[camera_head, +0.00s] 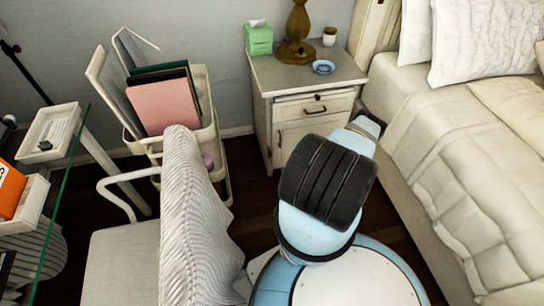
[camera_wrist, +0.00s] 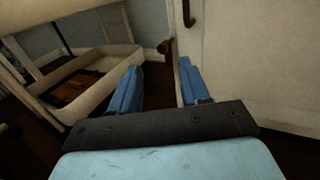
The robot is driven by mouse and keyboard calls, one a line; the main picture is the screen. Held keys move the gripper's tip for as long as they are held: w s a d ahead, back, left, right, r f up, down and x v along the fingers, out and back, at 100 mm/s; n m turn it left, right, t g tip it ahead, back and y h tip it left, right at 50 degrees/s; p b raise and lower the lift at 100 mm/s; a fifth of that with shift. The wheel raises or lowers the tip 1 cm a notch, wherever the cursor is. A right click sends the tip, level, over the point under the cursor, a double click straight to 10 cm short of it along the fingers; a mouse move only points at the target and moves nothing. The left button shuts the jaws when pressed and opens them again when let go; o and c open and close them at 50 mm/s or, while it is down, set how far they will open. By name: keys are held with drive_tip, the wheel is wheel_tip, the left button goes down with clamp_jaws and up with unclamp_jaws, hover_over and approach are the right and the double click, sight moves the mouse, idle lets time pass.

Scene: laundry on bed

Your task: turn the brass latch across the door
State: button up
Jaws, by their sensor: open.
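The nightstand door (camera_wrist: 245,60) is the pale panel filling the right of the wrist view; it looks shut. In the head view the door (camera_head: 298,137) is partly hidden by my arm. A small brown, brass-like piece (camera_wrist: 165,47) sticks out at the left edge of the nightstand front in the wrist view and looks like the latch. My gripper (camera_wrist: 160,67) is open with two blue fingers, nothing between them. The latch shows just beyond the fingertips, apart from them as far as I can tell. The right finger is close to the door. My arm hides the gripper in the head view.
A dark handle (camera_wrist: 187,13) hangs on the door above the right finger. A cream trolley (camera_head: 222,170) stands left of the nightstand (camera_head: 262,72), with its lower tray (camera_wrist: 112,75) near the left finger. The bed (camera_head: 440,170) is close on the right; a chair (camera_head: 120,265) stands left.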

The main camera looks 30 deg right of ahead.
sight(271, 155)
drive_tip(key=shift+m+h, duration=0.5)
drive_tip(key=w, duration=0.4)
drive_tip(key=w+a+f, duration=0.1)
drive_tip(key=w, duration=0.3)
drive_tip(key=w+a+f, duration=0.1)
drive_tip(key=w, duration=0.3)
drive_tip(key=shift+w+a, duration=0.15)
drive_tip(key=shift+w, duration=0.1)
drive_tip(key=shift+c, duration=0.2)
drive_tip(key=shift+a+f, duration=0.1)
clamp_jaws()
